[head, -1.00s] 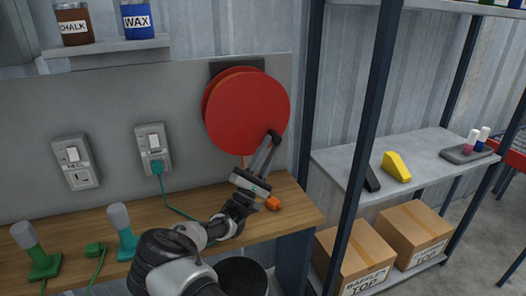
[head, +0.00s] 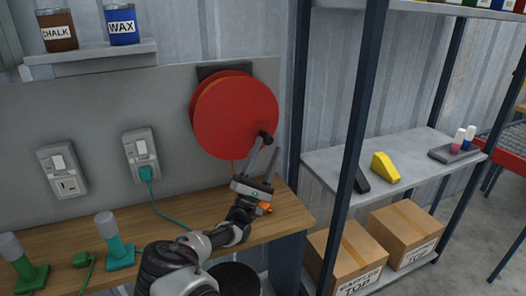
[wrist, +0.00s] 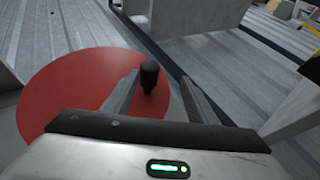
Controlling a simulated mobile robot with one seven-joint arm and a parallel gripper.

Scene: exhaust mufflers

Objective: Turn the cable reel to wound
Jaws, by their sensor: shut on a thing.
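The cable reel (head: 232,112) is a red disc on the grey back panel, at the upper middle of the head view. It fills the left of the wrist view (wrist: 65,90). Its black crank knob (head: 265,136) sticks out at the lower right of the disc. My gripper (head: 267,148) is at this knob, shut on it, with a finger on either side. In the wrist view the knob (wrist: 149,76) lies close to the left finger, and some space shows towards the right finger. An orange plug (head: 264,208) lies on the bench below, partly behind my gripper.
A dark blue shelf post (head: 349,150) stands close right of the reel. A wooden bench (head: 190,212) runs below with green and teal upright handles. Two wall sockets (head: 142,153) are left of the reel. Jars stand on a shelf (head: 90,52) at upper left.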

